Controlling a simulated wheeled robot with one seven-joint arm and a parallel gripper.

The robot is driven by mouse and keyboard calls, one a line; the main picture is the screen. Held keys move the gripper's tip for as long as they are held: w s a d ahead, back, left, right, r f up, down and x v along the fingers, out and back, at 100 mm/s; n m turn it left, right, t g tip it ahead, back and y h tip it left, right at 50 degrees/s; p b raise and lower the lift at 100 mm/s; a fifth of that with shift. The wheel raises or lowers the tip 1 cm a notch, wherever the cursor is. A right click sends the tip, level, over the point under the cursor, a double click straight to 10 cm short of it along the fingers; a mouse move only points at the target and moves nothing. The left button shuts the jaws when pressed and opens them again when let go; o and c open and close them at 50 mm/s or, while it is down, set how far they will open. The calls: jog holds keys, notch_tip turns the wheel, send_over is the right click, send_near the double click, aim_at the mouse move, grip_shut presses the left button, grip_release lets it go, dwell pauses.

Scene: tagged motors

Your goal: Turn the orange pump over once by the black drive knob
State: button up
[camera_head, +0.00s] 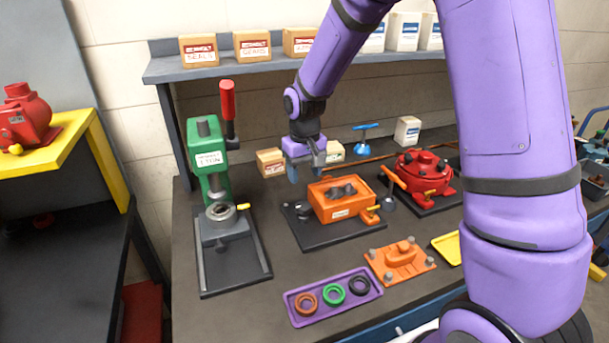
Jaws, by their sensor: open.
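The orange pump (328,207) is a box-shaped body on a black base plate (312,242) in the middle of the bench. Dark round parts (342,190) stick up from its top; I cannot tell whether one of them is the black drive knob. A small yellow lever (374,208) sits at its right side. My gripper (306,172) is open and empty, pointing down above and behind the pump's left end. It looks apart from the pump, but the exact gap cannot be judged.
A green press (212,160) with a red handle stands at left. A red motor (424,172) stands at right, partly near my arm. A purple tray (333,297) with rings and an orange plate (401,261) lie in front. Small boxes (270,162) stand behind, beneath a shelf (215,68).

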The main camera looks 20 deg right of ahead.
aim_at(303, 206)
notch_tip(303, 206, down, 11)
jog(key=m, duration=0.7)
jog(key=shift+w+a+r, duration=0.1)
jog(key=shift+w+r, duration=0.05)
dwell(0.4)
jog(key=c, duration=0.6)
